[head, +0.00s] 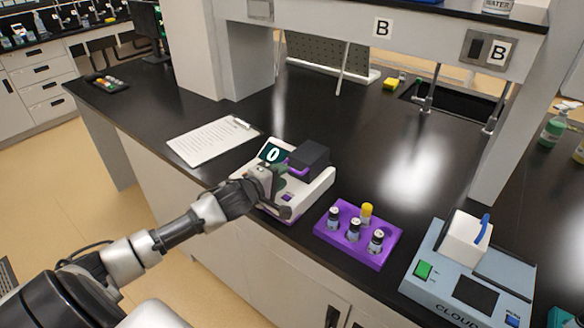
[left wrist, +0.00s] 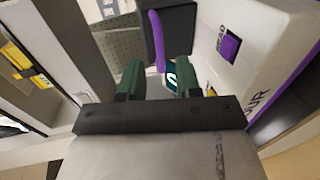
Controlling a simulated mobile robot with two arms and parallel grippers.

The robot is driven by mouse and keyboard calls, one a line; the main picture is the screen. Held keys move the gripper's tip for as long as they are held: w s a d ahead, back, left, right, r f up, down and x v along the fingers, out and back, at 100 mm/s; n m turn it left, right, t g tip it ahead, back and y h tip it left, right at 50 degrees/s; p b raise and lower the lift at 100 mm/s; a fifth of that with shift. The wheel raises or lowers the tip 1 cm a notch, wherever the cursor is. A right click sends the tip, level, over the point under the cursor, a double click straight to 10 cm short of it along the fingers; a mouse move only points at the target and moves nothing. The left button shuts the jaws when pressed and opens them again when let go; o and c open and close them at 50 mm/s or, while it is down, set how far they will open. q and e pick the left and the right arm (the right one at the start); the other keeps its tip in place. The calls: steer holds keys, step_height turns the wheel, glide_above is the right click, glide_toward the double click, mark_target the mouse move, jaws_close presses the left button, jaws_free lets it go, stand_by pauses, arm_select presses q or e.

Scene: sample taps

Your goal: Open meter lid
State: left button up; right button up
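The meter (head: 318,185) is a white device with a display reading 0, near the front edge of the bench. Its dark lid (head: 310,153) sits at the back right of its top, with purple showing beside it. In the left wrist view the lid (left wrist: 181,35) is a dark block with a purple strip, just beyond the fingers. My left gripper (head: 277,188) is over the front left of the meter. In the left wrist view its green fingers (left wrist: 160,82) are apart, with nothing clearly held between them. Whether they touch the lid is unclear. My right gripper is not in view.
A purple rack (head: 377,252) with several vials stands right of the meter. A grey-blue device (head: 425,290) marked CLOUD stands farther right. A clipboard (head: 205,140) lies behind left of the meter. The bench behind the meter is clear, below an overhead shelf.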

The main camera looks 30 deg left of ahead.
mark_target(305, 165)
arm_select(q)
steer(key=shift+p+x, duration=0.3)
steer(key=shift+x, duration=2.3)
steer(key=shift+s, duration=0.1)
steer(key=shift+c, duration=0.3)
jaws_close()
